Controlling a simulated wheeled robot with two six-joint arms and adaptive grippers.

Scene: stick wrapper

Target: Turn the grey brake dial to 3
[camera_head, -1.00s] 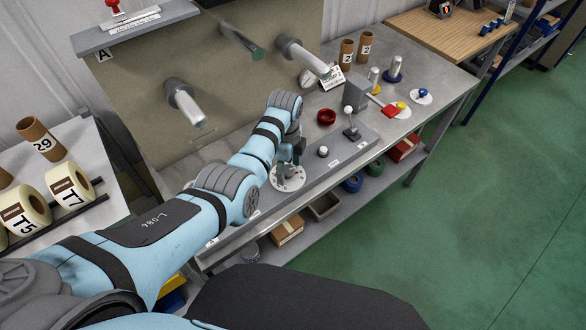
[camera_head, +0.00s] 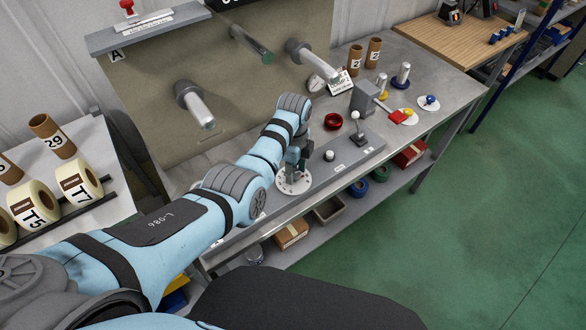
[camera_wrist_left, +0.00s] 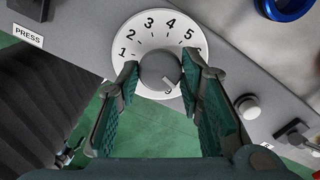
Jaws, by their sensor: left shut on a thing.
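The grey brake dial (camera_wrist_left: 160,70) is a round knob on a white disc with numbers. In the wrist view 1 to 5 read clearly around its upper side, and the fingers cover part of the rim. A pale mark on the knob lies toward its lower right, away from the 3 at the top. My left gripper (camera_wrist_left: 160,78) is shut on the knob, with one finger on each side. In the head view the white disc (camera_head: 293,183) shows below my left gripper (camera_head: 292,170), which hides the knob. My right gripper is not in view.
On the same grey panel, a white button (camera_wrist_left: 249,107) and a lever with a white ball (camera_head: 355,116) stand right of the dial. A red ring (camera_head: 333,121) lies behind. A metal spindle (camera_head: 195,104) juts out at the back left.

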